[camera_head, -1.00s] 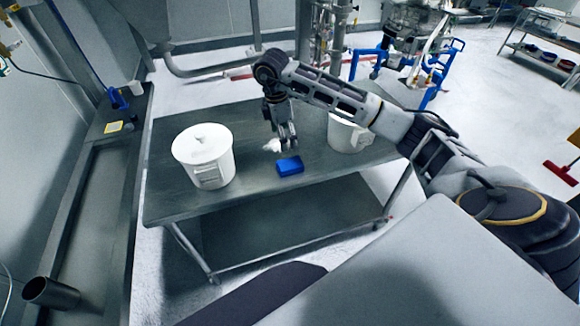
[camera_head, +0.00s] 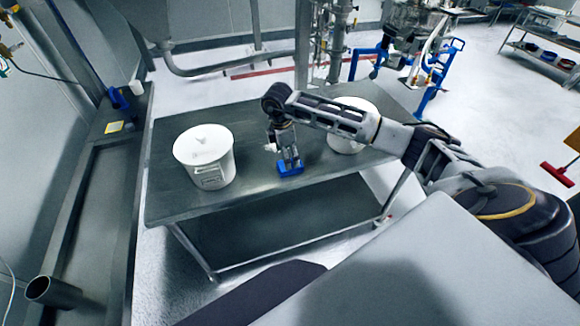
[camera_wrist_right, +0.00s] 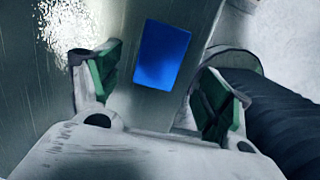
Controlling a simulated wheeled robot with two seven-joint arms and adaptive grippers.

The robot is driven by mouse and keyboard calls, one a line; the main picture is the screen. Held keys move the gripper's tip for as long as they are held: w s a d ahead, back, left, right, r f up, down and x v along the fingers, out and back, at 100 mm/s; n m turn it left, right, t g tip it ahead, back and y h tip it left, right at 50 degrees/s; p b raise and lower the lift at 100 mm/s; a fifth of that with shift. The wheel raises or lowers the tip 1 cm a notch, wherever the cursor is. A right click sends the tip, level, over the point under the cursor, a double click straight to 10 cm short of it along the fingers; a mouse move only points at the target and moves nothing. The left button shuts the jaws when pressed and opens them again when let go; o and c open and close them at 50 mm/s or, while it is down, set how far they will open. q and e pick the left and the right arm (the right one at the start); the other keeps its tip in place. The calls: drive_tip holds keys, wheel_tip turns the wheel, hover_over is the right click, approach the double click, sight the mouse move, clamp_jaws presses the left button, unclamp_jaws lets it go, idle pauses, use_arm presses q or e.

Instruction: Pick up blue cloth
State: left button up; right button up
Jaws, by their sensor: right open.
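The blue cloth (camera_head: 284,169) is a small folded block lying on the steel table near its front edge. It also shows in the right wrist view (camera_wrist_right: 162,54), ahead of and between the fingers. My right gripper (camera_head: 289,163) points down right over the cloth and hides part of it in the head view. In the right wrist view my right gripper (camera_wrist_right: 160,90) is open, with its green-padded fingers apart and nothing between the pads that I can see as held. My left gripper is not in view.
A lidded white bucket (camera_head: 205,158) stands left on the steel table (camera_head: 172,203). Another white container (camera_head: 346,141) is partly behind my right arm. A whitish object (camera_head: 270,147) lies just behind the gripper. The table between bucket and cloth is clear.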

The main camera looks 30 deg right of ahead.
drive_tip(key=shift+d+f+p, duration=0.2)
drive_tip(key=shift+f+p, duration=0.2)
drive_tip(key=shift+f, duration=0.7)
drive_tip(key=shift+d+f+p, duration=0.2)
drive_tip(key=shift+f+p, duration=0.15)
drive_tip(key=shift+f, duration=1.15)
drive_tip(key=c, duration=1)
drive_tip(key=shift+r, duration=0.15)
drive_tip(key=shift+r+b, duration=0.85)
drive_tip(key=shift+r, duration=4.05)
